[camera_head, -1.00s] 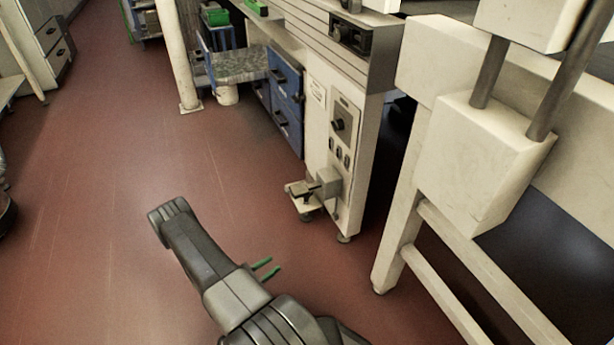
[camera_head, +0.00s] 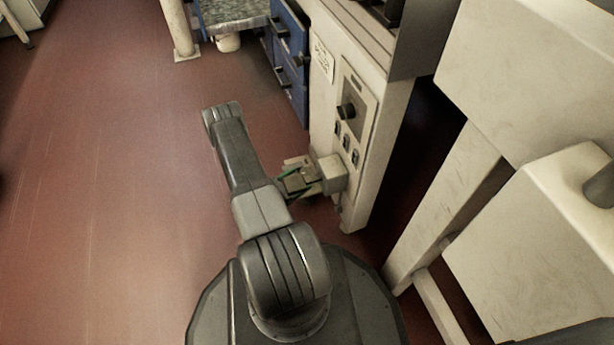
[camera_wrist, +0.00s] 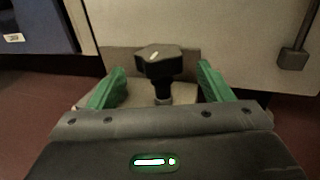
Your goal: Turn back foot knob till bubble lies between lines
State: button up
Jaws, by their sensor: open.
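A black lobed knob (camera_wrist: 158,60) with a pale mark on top stands upright on a stem in the wrist view. My gripper (camera_wrist: 160,80) is open, with one green finger on each side of the knob. Gaps show between the fingers and the knob; I see no contact. In the head view my gripper (camera_head: 287,181) is at the foot bracket (camera_head: 297,163) low on the cream machine (camera_head: 378,130). My arm partly hides that spot, and the knob cannot be made out there. No bubble or lines can be made out in either view.
A grey box (camera_head: 331,174) juts from the machine beside the bracket. A control panel (camera_head: 352,112) with a black dial is above it. Blue drawers (camera_head: 290,60) stand behind. A cream frame leg (camera_head: 445,205) is close on the right. The red floor at left is clear.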

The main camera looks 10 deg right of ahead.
aim_at(307, 175)
jog(key=shift+b+x, duration=0.55)
jog(key=shift+x, duration=1.9)
jog(key=c, duration=1)
